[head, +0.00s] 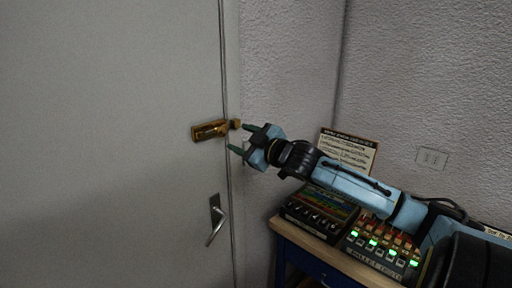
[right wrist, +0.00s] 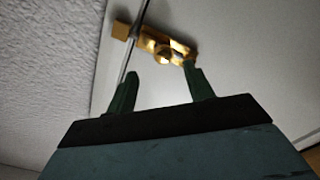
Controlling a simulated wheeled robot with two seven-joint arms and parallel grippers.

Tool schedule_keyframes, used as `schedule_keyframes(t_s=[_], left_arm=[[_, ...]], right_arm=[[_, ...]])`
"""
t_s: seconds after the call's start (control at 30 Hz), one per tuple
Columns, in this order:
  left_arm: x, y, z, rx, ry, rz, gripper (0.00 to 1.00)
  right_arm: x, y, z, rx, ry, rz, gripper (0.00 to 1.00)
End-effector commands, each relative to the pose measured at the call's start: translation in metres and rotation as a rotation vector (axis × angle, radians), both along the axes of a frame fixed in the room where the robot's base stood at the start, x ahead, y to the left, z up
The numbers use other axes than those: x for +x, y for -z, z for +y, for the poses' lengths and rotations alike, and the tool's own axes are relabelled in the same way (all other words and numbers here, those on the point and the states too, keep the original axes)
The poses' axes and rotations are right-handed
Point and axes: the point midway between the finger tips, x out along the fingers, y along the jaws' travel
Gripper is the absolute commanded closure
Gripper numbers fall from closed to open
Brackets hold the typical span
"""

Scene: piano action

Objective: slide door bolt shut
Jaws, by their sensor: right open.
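The brass door bolt (head: 209,130) is fixed on the grey door (head: 110,140) near its right edge. Its small brass keeper (head: 236,124) sits on the frame just right of the door gap. In the right wrist view the bolt (right wrist: 178,50) shows a round knob (right wrist: 162,56), with the keeper (right wrist: 121,30) to its left across the gap. I cannot tell whether the bar crosses the gap. My right gripper (head: 240,138) is open and empty, just right of the bolt. In the right wrist view its fingers (right wrist: 160,71) point toward the bolt, apparently apart from it. My left gripper is not in view.
A door handle (head: 215,218) sits below the bolt. At right, a table (head: 350,267) against the wall holds boxes with levers and green lights (head: 378,246) and a sign (head: 347,150), beneath and behind my right arm. The door face left of the bolt is clear.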

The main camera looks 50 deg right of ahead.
Motion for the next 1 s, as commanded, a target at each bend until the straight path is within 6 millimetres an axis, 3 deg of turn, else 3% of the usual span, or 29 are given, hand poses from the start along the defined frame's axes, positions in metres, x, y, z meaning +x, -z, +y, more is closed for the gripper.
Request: schedule_keyframes(t_s=[0.5, 1.0], left_arm=[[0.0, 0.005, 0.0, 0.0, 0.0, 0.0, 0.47], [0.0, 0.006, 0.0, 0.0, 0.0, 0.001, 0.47]], right_arm=[[-0.044, 0.001, -0.001, 0.002, 0.0, 0.001, 0.48], [-0.047, -0.001, -0.001, 0.001, 0.001, 0.0, 0.48]])
